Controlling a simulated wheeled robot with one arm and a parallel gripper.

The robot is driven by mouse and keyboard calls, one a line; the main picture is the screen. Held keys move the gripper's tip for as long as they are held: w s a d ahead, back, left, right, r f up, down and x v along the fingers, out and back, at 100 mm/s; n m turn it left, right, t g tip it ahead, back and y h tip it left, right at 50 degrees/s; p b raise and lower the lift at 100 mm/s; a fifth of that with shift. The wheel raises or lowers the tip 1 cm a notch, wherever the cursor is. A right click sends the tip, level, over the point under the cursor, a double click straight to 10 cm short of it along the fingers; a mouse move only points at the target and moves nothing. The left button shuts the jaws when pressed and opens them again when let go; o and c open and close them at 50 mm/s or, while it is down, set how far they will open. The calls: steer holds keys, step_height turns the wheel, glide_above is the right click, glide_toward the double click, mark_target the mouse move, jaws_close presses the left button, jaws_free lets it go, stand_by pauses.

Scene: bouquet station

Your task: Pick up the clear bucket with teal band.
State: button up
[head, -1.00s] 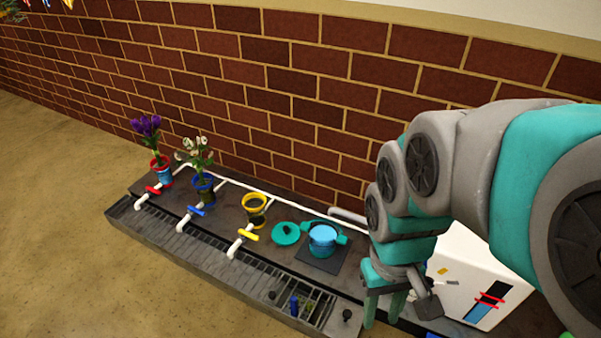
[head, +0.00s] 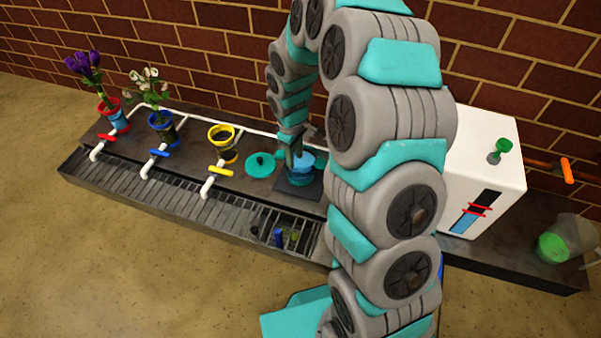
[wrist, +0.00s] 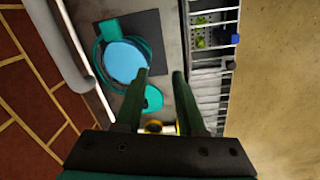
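The clear bucket with teal band (head: 306,163) stands on a dark square mat (head: 290,190) at the back of the counter, partly behind my arm. It has light blue contents and a teal band with side handles. In the wrist view the bucket (wrist: 124,62) is left of my fingers, its blue top facing the camera. My gripper (head: 294,148) hangs above or just beside the bucket in the head view. In the wrist view my gripper (wrist: 161,72) is open, with nothing between the fingertips. Whether a finger touches the bucket, I cannot tell.
A teal lid (head: 260,164) lies left of the bucket. A yellow-rimmed bucket (head: 222,138) and two flower buckets stand farther left, by coloured taps. A white box (head: 485,165) stands right. A slatted drain (head: 165,190) runs along the front, and a brick wall rises behind.

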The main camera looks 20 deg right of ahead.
steer(key=shift+n, duration=0.6)
steer(key=w+f, duration=0.1)
steer(key=f, duration=0.1)
steer(key=w+f, duration=0.1)
steer(key=f, duration=0.2)
steer(key=w+f, duration=0.1)
steer(key=f, duration=0.2)
steer(key=shift+w+b, duration=0.4)
glide_above(294, 184)
step_height(294, 184, down, 7)
steer(key=shift+s+a+f+b, duration=0.1)
steer(key=shift+f+b, duration=0.05)
steer(key=shift+b, duration=0.3)
jaws_close()
